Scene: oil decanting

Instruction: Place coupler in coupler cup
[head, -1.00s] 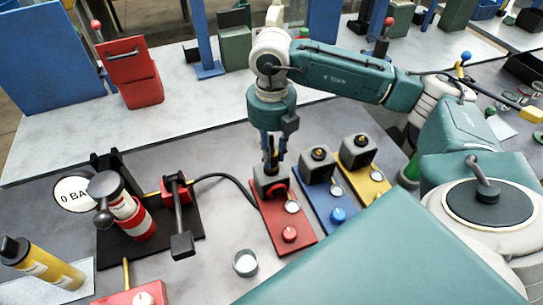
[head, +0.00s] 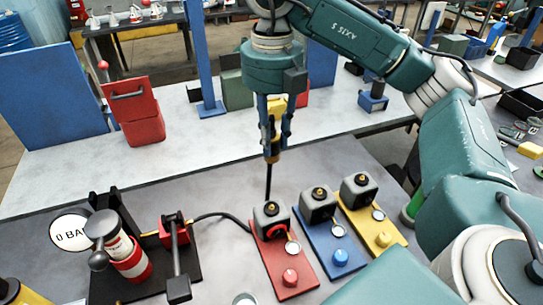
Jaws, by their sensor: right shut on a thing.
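My right gripper (head: 272,140) is shut on the coupler (head: 272,156), a small brass-and-dark piece mostly hidden between the fingers. It is held above the red station (head: 288,270). A thin black line, perhaps a hose or stem, runs down from the coupler towards the station's dark block. I cannot tell whether its lower end touches the block. A small silver cup (head: 245,299), which may be the coupler cup, is cut off at the bottom edge. My left gripper is not in view.
Blue (head: 342,255) and yellow (head: 384,238) stations stand right of the red one. At left are the hand pump (head: 174,235) with its black hose, a red-and-white cylinder (head: 130,262) and a gauge (head: 70,232). A red bin (head: 140,115) stands behind on a pale bench.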

